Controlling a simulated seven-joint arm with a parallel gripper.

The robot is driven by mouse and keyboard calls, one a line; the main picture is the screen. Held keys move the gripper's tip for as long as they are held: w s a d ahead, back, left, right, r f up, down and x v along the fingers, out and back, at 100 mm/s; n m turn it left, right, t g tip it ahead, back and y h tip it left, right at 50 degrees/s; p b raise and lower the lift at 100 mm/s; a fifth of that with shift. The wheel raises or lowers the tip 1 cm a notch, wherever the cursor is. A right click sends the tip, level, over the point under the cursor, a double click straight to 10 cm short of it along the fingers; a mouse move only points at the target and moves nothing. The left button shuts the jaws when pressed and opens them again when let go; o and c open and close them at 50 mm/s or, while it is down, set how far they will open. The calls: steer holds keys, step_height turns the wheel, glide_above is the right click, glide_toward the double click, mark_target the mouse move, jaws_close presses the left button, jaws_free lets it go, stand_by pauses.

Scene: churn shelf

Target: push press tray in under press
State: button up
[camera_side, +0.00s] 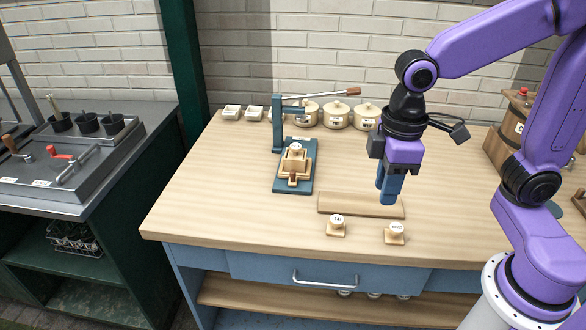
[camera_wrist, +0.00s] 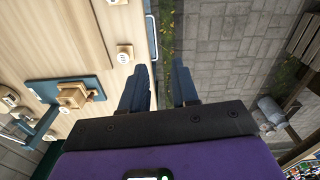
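The press (camera_side: 278,123) is a blue upright frame with a lever, standing on a blue base plate (camera_side: 305,185). The press tray (camera_side: 296,168) is a small light-wood tray on that plate, with a brown handle (camera_side: 292,180) toward the front. A wooden block with a round labelled knob (camera_side: 297,148) sits in it. My gripper (camera_side: 388,198) is to the right of the tray, above the table, pointing down and empty. In the wrist view the fingers (camera_wrist: 160,70) are apart, and the tray (camera_wrist: 74,94) shows at left. Whether the tray is fully under the press head is hard to tell.
A long wooden board (camera_side: 350,204) lies below and left of my gripper. Two knobbed stamps (camera_side: 336,226) (camera_side: 394,234) stand near the front edge. Lidded pots (camera_side: 337,115) line the back, and a wooden barrel (camera_side: 512,125) stands at right.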

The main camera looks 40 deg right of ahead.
steer(key=w+a+r+m, duration=0.1)
steer(key=w+a+m, duration=0.15)
steer(key=w, duration=1.35)
steer(key=m, duration=0.4)
glide_toward(293, 171)
steer(key=shift+h, duration=0.3)
step_height(293, 171, down, 9)
steer(key=shift+a, duration=0.2)
jaws_close()
